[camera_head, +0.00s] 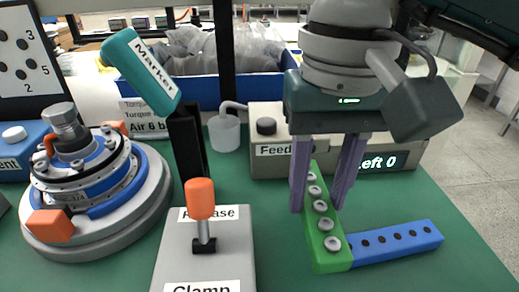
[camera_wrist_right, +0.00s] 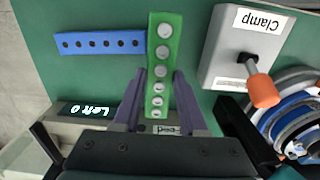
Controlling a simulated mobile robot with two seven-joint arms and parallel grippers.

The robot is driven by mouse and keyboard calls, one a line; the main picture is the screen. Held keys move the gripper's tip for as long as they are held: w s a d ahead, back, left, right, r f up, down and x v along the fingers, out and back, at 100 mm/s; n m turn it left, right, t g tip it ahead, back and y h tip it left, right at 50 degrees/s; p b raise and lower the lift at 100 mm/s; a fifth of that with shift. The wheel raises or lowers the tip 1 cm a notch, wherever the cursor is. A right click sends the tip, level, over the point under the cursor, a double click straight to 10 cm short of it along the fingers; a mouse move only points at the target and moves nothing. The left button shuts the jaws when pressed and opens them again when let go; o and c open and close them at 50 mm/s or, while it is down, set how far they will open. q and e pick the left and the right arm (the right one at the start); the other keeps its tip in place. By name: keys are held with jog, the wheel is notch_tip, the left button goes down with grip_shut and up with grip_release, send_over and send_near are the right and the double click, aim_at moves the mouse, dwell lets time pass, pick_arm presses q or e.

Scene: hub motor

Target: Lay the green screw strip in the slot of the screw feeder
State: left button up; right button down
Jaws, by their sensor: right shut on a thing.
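The green screw strip (camera_head: 322,232), with a row of several silver screws, is between the two purple fingers of my right gripper (camera_head: 318,207). The gripper is shut on it, pointing down. In the right wrist view the strip (camera_wrist_right: 156,88) runs lengthwise between the fingertips (camera_wrist_right: 160,75), one on each long side. Its far end in that view sticks out past the fingertips. The screw feeder (camera_head: 271,162), a grey box with a display reading "Left 0" (camera_head: 378,162), stands behind the gripper. Its slot is not clearly visible. My left gripper is not in view.
A blue strip with dark holes (camera_head: 398,242) lies on the green mat beside the green strip. The clamp box (camera_head: 180,250) with an orange-tipped lever (camera_head: 201,200) stands left. Further left are a round motor fixture (camera_head: 95,190) and a teal marker (camera_head: 140,72).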

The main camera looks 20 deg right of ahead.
aim_at(313, 220)
notch_tip(313, 220, down, 5)
jog(key=shift+f, duration=0.1)
dwell(0.3)
jog(key=shift+f+b, duration=0.25)
jog(key=shift+b, duration=0.2)
jog(key=shift+c, duration=2.2)
grip_release()
jog(key=shift+r, duration=0.1)
